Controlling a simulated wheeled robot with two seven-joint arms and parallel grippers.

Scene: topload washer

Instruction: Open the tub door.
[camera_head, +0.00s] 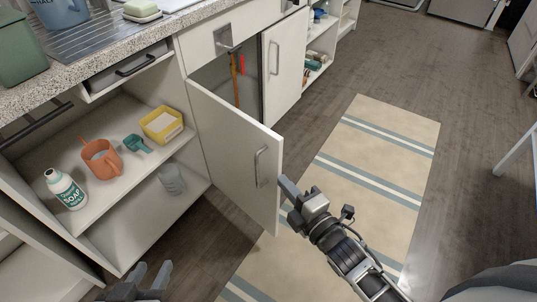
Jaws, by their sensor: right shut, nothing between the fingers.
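No tub door can be made out in the head view. A white cabinet door (228,150) with a metal bar handle (261,166) stands partly open, swung out from the counter. My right gripper (287,189) is shut and empty, with its fingertips beside the free edge of this door, right of the handle; I cannot tell whether they touch it. My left gripper (150,272) is low at the bottom left, its two fingers apart and nothing seen between them.
Open shelves on the left hold a soap bottle (66,188), an orange pitcher (101,158), a teal scoop (137,143) and a yellow box (162,125). A second cabinet door (284,68) is behind. A striped rug (375,150) lies on clear floor at right.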

